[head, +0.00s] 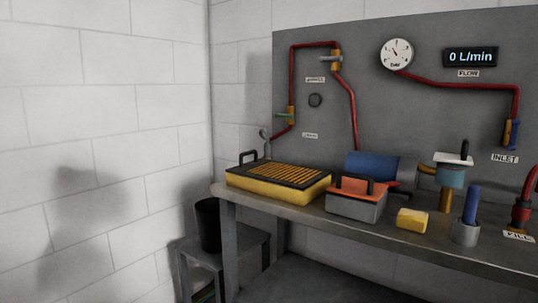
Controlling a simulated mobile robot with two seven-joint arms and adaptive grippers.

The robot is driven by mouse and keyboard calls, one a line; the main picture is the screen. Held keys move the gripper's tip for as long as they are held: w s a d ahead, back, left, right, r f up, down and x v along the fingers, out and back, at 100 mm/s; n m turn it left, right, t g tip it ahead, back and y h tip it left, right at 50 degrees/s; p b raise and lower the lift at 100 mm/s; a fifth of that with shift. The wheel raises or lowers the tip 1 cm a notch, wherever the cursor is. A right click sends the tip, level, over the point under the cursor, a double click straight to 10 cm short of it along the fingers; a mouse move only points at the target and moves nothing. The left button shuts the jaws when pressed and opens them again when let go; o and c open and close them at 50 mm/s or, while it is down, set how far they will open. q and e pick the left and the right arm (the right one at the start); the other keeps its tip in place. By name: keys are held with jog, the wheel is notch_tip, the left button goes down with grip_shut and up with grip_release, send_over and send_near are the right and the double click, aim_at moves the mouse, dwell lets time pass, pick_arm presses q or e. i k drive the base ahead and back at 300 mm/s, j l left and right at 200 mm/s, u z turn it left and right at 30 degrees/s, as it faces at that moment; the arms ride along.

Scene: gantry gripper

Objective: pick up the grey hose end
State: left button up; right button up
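I cannot clearly make out a grey hose end. A small grey curved piece (265,139) stands at the lower left end of the red pipe, behind the yellow case; it is too small to tell what it is. At the right edge a red hose fitting (522,213) with a dark lower part stands on the bench by a FILL label. Neither of my grippers is in view.
The grey bench (400,232) holds a yellow case (275,189), an orange-lidded grey box (358,200), a blue motor (372,166), a yellow block (412,219) and a grey cup (466,233) with a blue rod. A black bin (208,225) stands on a low stool at left.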

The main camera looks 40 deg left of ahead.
aim_at(268, 147)
jog(key=i+j+z, duration=0.25)
jog(key=j, duration=0.4)
jog(key=j+z, duration=0.2)
jog(key=j, duration=0.45)
